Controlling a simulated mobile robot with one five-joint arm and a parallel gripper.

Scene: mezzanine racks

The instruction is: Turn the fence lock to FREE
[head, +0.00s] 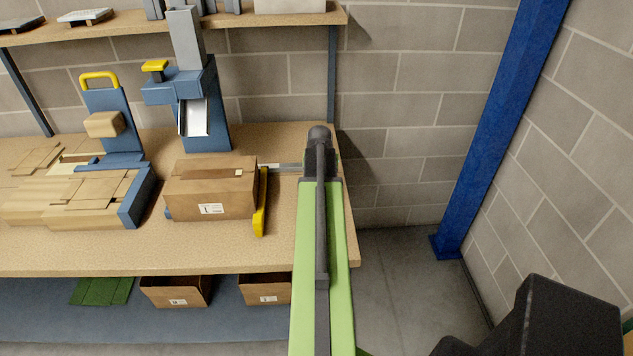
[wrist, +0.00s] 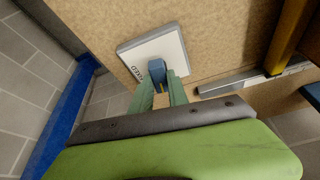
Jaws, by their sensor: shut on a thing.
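The fence lock shows in the wrist view as a pale square plate (wrist: 131,55) on the bench top, with a blue lever (wrist: 157,72) standing on it. Dark lettering is on the plate near the lever's left side; it is too small and turned to read surely. My gripper (wrist: 161,87) has its two green fingers shut on the blue lever, one on each side. In the head view my arm hides the lock and the fingertips. The yellow fence (head: 261,203) stands on a metal rail (head: 284,167) left of my arm; both also show at the right in the wrist view.
A cardboard box (head: 210,190) lies against the fence's left side. A blue post (head: 492,125) rises at the right.

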